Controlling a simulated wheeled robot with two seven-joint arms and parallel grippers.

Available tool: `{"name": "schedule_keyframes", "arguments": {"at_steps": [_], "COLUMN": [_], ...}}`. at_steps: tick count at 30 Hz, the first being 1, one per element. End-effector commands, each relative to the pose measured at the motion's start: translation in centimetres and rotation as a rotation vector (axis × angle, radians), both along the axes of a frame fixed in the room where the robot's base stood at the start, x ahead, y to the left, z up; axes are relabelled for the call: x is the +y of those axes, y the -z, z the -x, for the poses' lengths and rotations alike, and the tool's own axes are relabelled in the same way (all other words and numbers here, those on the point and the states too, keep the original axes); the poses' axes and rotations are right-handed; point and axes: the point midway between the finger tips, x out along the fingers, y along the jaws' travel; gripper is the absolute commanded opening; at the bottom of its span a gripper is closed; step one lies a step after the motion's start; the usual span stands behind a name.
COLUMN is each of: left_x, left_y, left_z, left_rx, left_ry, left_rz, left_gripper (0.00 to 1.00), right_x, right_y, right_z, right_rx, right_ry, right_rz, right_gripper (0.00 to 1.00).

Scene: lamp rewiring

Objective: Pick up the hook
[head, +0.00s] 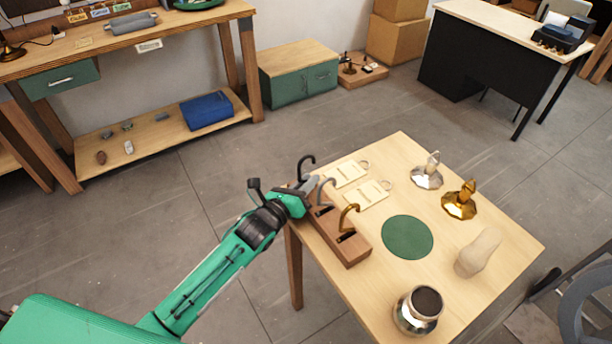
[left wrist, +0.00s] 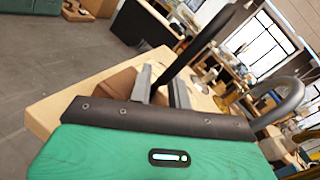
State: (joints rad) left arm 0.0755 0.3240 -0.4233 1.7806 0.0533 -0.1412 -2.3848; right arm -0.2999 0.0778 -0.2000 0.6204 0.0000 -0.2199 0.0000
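A brown wooden block (head: 345,246) on the light table holds three upright hooks in a row. The black hook (head: 304,164) is at its far end, the grey hook (head: 326,187) in the middle, and the gold hook (head: 347,217) at the near end. My left gripper (head: 309,186) is at the far end of the block. In the left wrist view, the black hook's stem (left wrist: 188,58) rises between the two fingers (left wrist: 163,90), which stand apart; contact is unclear. The grey hook (left wrist: 290,98) is to the right there. My right gripper is out of view.
On the table (head: 460,285) are two pale tags (head: 373,192), a green round mat (head: 407,237), a silver faceted object (head: 427,175), a gold one (head: 460,203), a beige rounded object (head: 478,252) and a metal jar (head: 418,311).

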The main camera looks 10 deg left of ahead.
Motion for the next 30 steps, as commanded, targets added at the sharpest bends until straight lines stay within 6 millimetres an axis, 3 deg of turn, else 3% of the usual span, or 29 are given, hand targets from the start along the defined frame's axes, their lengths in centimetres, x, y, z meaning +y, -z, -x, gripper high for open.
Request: {"name": "schedule_keyframes", "arguments": {"at_steps": [8, 12, 23, 30], "left_x": [-0.2, -0.1, -0.1, -0.2], "left_y": [0.1, 0.1, -0.1, -2.2], "left_z": [-0.4, -0.4, -0.4, -0.4], "left_rx": [0.001, 0.001, 0.000, -0.004], "left_ry": [0.000, 0.000, 0.000, 0.001], "left_rz": [-0.001, -0.001, -0.001, -0.002], "left_gripper": [0.19, 0.00, 0.00, 0.00], "right_x": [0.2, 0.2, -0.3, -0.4], "right_y": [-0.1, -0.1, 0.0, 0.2], "right_z": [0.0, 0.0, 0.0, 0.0], "right_rx": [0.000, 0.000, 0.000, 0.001], "right_ry": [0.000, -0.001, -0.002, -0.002], "right_rz": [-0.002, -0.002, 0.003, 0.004], "right_gripper": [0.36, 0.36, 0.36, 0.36]}}
